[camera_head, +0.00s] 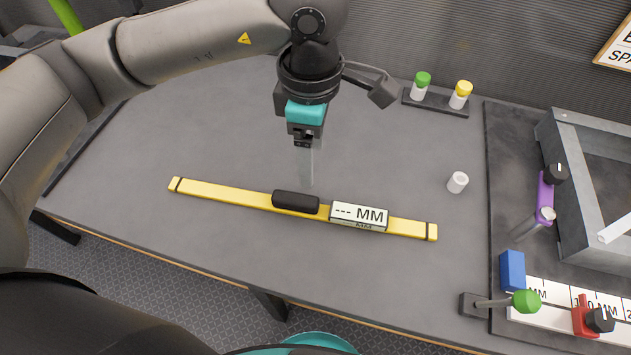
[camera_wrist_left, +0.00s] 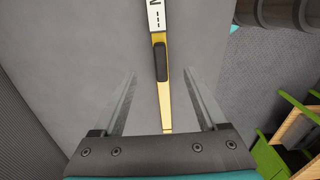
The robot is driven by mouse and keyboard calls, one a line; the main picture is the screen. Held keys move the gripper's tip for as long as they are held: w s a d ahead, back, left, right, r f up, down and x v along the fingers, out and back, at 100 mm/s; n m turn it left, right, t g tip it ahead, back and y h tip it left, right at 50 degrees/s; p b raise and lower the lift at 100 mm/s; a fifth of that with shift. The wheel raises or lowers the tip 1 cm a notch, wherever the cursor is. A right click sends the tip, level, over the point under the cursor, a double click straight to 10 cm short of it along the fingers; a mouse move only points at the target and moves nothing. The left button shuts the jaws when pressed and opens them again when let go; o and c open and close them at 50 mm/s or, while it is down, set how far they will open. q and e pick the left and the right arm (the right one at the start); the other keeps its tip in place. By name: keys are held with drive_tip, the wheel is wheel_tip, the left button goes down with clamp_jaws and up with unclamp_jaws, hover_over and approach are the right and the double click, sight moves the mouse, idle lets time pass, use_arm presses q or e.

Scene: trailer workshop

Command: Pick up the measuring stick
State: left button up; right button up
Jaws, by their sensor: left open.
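The measuring stick (camera_head: 235,192) is a long yellow bar with black bands near its ends. It lies flat on the grey table, and carries a black grip (camera_head: 296,202) and a white display block (camera_head: 358,215) reading "--- MM". My left gripper (camera_head: 306,185) hangs above and just behind the black grip, fingers pointing down. In the left wrist view, the open fingers (camera_wrist_left: 163,95) lie on either side of the stick (camera_wrist_left: 165,103), with nothing between them held. The black grip also shows there (camera_wrist_left: 160,62). My right gripper is not in view.
A small white cylinder (camera_head: 457,182) stands on the table to the right of the stick. Behind it is a dark rack (camera_head: 436,104) with green- and yellow-capped bottles. A metal-framed fixture (camera_head: 560,150) fills the right side. The table around the stick is clear.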

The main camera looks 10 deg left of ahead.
use_arm(q)
approach(308, 200)
drive_tip(key=shift+s+d+f, duration=0.15)
drive_tip(key=shift+d+f, duration=0.15)
drive_tip(key=shift+d, duration=0.05)
wheel_tip(308, 200, down, 4)
drive_tip(key=shift+f+b, duration=0.25)
drive_tip(key=shift+b, duration=0.1)
drive_tip(key=shift+f, duration=0.85)
drive_tip(key=f, duration=0.4)
drive_tip(key=shift+a+f, duration=0.25)
drive_tip(key=shift+a, duration=0.1)
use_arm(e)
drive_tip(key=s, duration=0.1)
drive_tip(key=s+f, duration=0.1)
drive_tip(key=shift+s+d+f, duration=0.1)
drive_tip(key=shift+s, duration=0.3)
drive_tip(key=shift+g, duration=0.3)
use_arm(q)
drive_tip(key=shift+w, duration=0.2)
clamp_jaws()
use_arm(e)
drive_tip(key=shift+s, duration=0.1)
use_arm(q)
drive_tip(key=shift+r, duration=0.1)
